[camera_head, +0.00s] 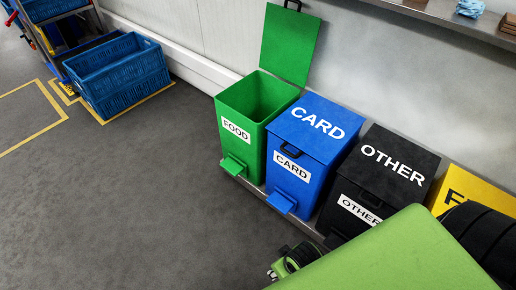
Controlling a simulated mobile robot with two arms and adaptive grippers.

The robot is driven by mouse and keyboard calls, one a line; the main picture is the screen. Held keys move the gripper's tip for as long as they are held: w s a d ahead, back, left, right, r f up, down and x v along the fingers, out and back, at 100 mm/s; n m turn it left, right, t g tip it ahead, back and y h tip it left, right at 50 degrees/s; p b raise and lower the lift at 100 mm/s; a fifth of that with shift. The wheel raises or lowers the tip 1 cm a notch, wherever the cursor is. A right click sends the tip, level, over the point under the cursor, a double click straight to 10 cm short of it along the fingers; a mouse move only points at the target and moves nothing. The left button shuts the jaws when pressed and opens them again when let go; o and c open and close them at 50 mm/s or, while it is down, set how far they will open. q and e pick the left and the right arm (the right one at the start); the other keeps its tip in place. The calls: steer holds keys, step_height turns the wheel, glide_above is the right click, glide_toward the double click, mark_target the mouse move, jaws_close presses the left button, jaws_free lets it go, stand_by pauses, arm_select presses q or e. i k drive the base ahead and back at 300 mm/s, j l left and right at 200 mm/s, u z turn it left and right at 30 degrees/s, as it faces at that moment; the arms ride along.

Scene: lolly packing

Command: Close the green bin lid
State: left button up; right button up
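The green bin (242,150) labelled FOOD stands against the wall at the left end of a row of bins. Its green lid (290,45) is open and stands upright at the back, leaning near the wall. A black handle (292,4) shows at the lid's top edge. The bin's opening faces up, and the part of the inside that shows looks empty; its floor is hidden. A green pedal (234,167) sticks out at the bin's lower front.
A blue CARD bin (310,130), a black OTHER bin (385,170) and a yellow bin (470,185) stand to the right, lids shut. Blue crates (120,75) stand at upper left. A shelf (450,14) overhangs at upper right. The grey floor (120,200) is clear at left.

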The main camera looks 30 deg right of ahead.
mark_target(289, 37)
steer(key=i, duration=0.3)
steer(key=i+j+z, duration=0.2)
steer(key=i+z, duration=0.15)
steer(key=i+j+z, duration=0.35)
steer(key=i+j, duration=0.05)
steer(key=i, duration=0.1)
